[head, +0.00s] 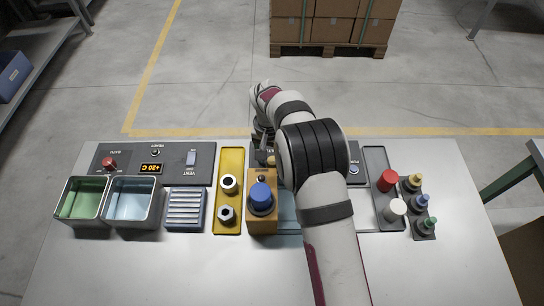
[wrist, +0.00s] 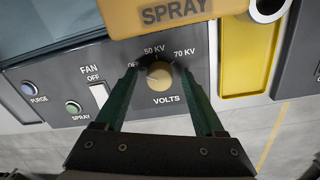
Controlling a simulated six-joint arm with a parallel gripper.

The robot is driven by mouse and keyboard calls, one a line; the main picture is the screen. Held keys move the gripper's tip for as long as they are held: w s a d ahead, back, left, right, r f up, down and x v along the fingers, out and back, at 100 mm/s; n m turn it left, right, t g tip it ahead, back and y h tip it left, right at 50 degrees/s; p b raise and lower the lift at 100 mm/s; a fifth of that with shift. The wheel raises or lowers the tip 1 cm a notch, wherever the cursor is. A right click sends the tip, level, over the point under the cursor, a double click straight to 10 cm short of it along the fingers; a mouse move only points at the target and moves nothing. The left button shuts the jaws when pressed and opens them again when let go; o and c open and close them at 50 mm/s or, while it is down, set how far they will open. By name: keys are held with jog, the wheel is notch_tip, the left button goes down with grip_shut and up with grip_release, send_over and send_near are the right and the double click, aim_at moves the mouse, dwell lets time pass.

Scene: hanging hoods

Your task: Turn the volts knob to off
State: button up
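The volts knob (wrist: 160,77) is a round cream knob on a dark grey panel, seen in the wrist view. OFF, 50 KV and 70 KV are printed around it, with VOLTS below. OFff is partly covered by my left finger. The knob's pointer seems to lie toward its upper left, near 50 KV, but I cannot tell exactly. My gripper (wrist: 159,73) is open, with one dark green finger on each side of the knob and small gaps visible.
A yellow-orange block marked SPRAY (wrist: 165,14) stands close beyond the knob. A fan switch (wrist: 99,94) and purge (wrist: 28,88) and spray (wrist: 73,107) buttons lie to the left. A yellow tray (head: 230,165), two metal bins (head: 134,203) and several bottles crowd the table; its front is clear.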

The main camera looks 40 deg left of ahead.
aim_at(269, 160)
notch_tip(269, 160, up, 16)
jog(key=shift+s+a, duration=0.2)
jog(key=shift+a, duration=0.15)
jog(key=shift+f, duration=0.1)
jog(key=w+d+r+m+y, duration=0.15)
jog(key=d+r, duration=0.25)
jog(key=d, duration=0.8)
jog(key=d+r+m+h, duration=0.1)
jog(key=d+r+m, duration=0.3)
jog(key=d, duration=0.7)
jog(key=s+d+f+m+y, duration=0.1)
jog(key=s+d+f+m, duration=0.1)
jog(key=s+d, duration=0.6)
jog(key=s+d+f+m+y, duration=0.1)
jog(key=s+d+f+m, duration=0.1)
jog(key=s+d, duration=0.6)
jog(key=shift+s+m, duration=0.35)
jog(key=shift+m, duration=0.4)
